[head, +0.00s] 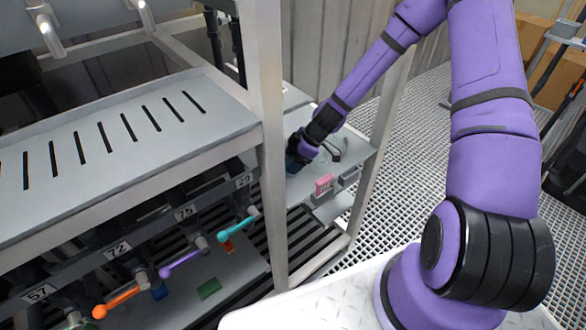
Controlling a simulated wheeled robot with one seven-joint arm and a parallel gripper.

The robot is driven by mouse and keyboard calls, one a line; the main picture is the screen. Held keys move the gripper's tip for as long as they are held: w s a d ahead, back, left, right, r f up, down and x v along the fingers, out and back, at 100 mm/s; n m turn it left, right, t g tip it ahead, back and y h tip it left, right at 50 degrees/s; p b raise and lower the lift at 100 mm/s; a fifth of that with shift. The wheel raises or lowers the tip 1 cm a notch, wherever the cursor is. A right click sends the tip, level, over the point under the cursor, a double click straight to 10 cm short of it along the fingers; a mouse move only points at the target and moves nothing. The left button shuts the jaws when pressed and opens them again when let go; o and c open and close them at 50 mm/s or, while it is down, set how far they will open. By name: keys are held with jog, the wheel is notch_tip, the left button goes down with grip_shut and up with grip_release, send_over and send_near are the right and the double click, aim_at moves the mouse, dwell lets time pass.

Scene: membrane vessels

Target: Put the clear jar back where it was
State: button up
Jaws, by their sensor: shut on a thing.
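My gripper (297,159) is at the end of the purple arm, low over the grey shelf (350,171) behind the frame post. It is shut on a small dark, see-through-looking thing, which I take to be the clear jar (292,166). The post and the gripper hide much of it. I cannot tell whether its base touches the shelf.
A pink block (324,185) sits at the shelf's front, right of my gripper. A thin curved dark thing (338,150) lies behind it. The metal post (268,150) stands close on the left. Coloured valve handles (238,228) stick out below the slotted shelf (120,130).

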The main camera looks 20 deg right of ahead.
jog(key=shift+f, duration=1.9)
jog(key=o, duration=1.1)
jog(key=shift+f, duration=0.1)
